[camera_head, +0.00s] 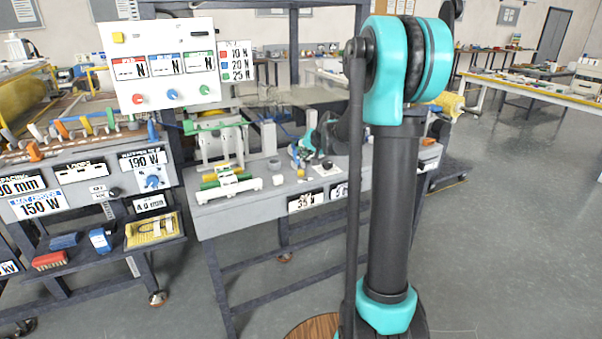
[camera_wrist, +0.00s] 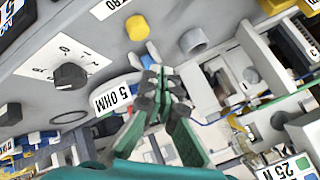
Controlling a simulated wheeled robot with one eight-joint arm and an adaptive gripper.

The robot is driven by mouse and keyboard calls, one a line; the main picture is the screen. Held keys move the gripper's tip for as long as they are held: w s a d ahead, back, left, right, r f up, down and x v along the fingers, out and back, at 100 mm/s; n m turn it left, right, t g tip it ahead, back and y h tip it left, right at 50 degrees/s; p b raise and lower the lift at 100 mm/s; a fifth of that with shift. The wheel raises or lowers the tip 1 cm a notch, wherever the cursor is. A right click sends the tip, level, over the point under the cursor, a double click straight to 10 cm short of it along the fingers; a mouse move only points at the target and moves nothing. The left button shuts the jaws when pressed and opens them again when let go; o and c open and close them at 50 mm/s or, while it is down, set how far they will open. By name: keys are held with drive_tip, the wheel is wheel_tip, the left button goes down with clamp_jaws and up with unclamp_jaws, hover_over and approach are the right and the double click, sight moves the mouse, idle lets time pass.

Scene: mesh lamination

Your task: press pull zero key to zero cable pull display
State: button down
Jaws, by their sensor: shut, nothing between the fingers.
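In the wrist view a grey panel carries a yellow round key (camera_wrist: 138,27) and a grey round key (camera_wrist: 193,42). A white label ending in "RO" (camera_wrist: 108,5) is cut off by the top edge, above the yellow key. My gripper (camera_wrist: 163,82) is shut and empty, with its fingertips below the two keys in the picture; I cannot tell whether they touch anything. In the head view my gripper (camera_head: 304,150) is small and partly hidden by my arm, over the middle bench.
The wrist view shows a black knob (camera_wrist: 70,76), a "5 OHM" label (camera_wrist: 112,98) and a "25 N" label (camera_wrist: 288,168). In the head view a white board (camera_head: 162,65) with three readouts stands above the grey bench (camera_head: 230,218). Open floor lies at right.

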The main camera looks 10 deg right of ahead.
sight(302, 172)
drive_tip(key=shift+f, duration=1.75)
drive_tip(key=shift+f, duration=0.1)
drive_tip(key=shift+f, duration=0.35)
drive_tip(key=shift+f, duration=0.5)
idle(0.8)
idle(0.3)
drive_tip(key=shift+r, duration=0.95)
drive_tip(key=shift+r, duration=0.1)
drive_tip(key=shift+r, duration=2.4)
